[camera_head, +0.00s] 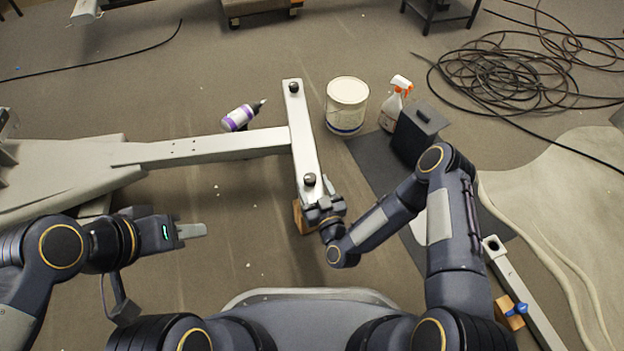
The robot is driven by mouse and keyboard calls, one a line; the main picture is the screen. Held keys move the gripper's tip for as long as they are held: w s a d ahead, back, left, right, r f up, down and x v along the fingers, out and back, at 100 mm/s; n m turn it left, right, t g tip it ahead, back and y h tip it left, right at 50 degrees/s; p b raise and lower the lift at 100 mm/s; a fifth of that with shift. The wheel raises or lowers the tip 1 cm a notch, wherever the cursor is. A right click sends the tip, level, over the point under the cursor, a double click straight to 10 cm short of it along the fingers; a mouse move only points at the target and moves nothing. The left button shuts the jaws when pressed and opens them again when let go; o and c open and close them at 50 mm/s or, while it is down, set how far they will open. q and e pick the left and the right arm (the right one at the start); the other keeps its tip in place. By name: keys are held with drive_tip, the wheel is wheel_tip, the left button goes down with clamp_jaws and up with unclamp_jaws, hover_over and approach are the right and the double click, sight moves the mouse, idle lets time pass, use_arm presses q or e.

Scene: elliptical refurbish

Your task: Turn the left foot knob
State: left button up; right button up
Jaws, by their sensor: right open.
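A pale grey T-shaped frame lies on the floor, its crossbar (303,135) running away from me. One black knob (309,180) stands on the crossbar's near end and another black knob (293,88) on its far end. Which one is the left foot knob is not marked. My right gripper (317,204) is open just on the near side of the near knob, over the crossbar's near end. Whether it touches the knob cannot be told. My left gripper (193,230) is left of the crossbar, over bare floor and apart from it; its finger gap is not visible.
A wooden block (301,217) is under the crossbar's near end. A white bucket (346,105), a spray bottle (396,103), a purple-labelled bottle (241,117) and a black box (417,135) stand or lie beyond. Coiled cable (503,72) lies at upper right.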

sight(312, 183)
drive_tip(key=shift+b+x, duration=0.45)
drive_tip(key=shift+x, duration=1.35)
drive_tip(key=shift+c, duration=0.3)
drive_tip(key=c, duration=0.9)
